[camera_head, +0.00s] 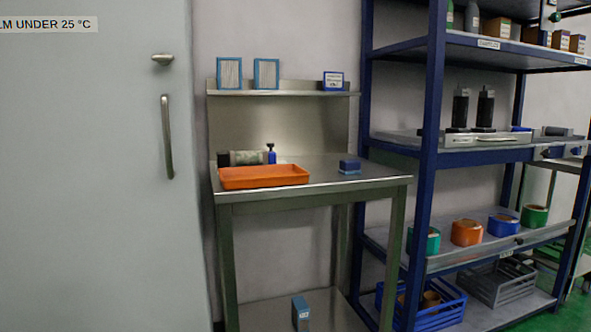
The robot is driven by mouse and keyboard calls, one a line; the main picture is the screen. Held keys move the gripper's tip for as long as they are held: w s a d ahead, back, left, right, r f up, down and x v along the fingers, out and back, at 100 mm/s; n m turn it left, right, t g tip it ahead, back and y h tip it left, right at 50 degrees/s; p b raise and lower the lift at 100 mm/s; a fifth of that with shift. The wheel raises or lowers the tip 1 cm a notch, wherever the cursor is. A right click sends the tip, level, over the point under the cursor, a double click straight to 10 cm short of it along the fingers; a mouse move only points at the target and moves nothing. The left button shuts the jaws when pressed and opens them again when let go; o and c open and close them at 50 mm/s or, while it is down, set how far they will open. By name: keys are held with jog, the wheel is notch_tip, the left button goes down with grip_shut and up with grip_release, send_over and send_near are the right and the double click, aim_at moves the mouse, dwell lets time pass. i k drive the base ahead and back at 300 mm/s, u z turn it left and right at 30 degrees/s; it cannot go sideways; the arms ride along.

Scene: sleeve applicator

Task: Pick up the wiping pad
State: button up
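A small block with a dark blue top and a lighter blue base, which looks like the wiping pad (349,166), sits on the right part of the steel table (325,182). It stands clear of the orange tray, with bare tabletop around it. My gripper is not in view.
An orange tray (264,177) lies at the table's front left; a roll (247,158) and a blue bottle (271,154) stand behind it. A blue-framed shelf rack (432,130) stands close on the right, a grey door (95,200) on the left. The wall shelf (300,93) holds boxes.

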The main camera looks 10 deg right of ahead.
aim_at(349, 167)
jog(key=u, duration=1.15)
jog(key=i, duration=1.35)
jog(key=z, duration=1.85)
